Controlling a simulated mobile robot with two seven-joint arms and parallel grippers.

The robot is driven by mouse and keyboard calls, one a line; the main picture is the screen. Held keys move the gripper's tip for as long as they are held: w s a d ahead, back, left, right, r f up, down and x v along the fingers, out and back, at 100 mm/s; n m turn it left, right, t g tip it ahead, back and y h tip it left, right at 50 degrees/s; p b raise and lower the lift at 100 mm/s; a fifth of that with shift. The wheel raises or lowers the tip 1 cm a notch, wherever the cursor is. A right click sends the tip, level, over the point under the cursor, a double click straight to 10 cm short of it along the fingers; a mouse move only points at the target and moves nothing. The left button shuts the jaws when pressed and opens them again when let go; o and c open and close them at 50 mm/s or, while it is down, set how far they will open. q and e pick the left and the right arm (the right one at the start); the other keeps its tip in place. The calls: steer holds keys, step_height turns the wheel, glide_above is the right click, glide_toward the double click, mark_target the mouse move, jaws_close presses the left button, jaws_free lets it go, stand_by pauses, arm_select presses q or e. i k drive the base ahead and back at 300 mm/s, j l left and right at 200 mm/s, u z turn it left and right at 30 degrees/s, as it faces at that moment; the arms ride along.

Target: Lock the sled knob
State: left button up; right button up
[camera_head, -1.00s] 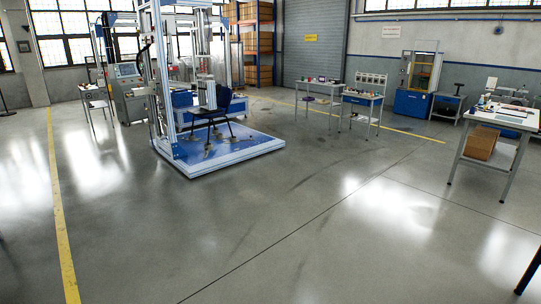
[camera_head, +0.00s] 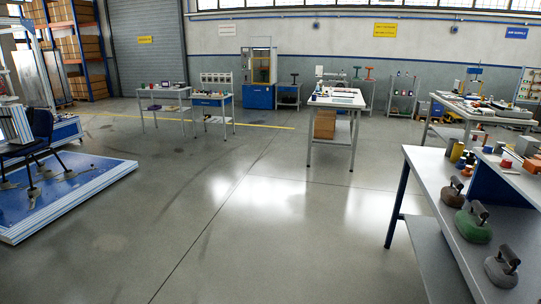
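A chair fatigue rig stands at the left edge, cut off by the picture. Its blue platform (camera_head: 70,190) with a pale frame lies on the floor. A dark chair (camera_head: 38,135) stands on the platform, partly out of view. No sled knob can be made out from here. Neither of my grippers is in view.
A table with a cardboard box (camera_head: 325,124) below stands mid-back, and small tables (camera_head: 163,94) stand farther left. The middle floor (camera_head: 240,220) is clear.

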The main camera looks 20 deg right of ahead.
mark_target(506, 163)
steer(key=i+l+z, duration=0.15)
steer(key=i+z, duration=0.3)
steer(key=i+j+z, duration=0.1)
steer(key=i+z, duration=0.35)
steer(key=i, duration=0.2)
steer(key=i+u, duration=0.1)
steer(key=i, duration=0.6)
steer(key=i+l+u, duration=0.15)
steer(key=i, duration=0.55)
steer(key=i+j+z, duration=0.1)
steer(key=i+z, duration=0.25)
steer(key=k+z, duration=0.1)
steer(key=z, duration=2.95)
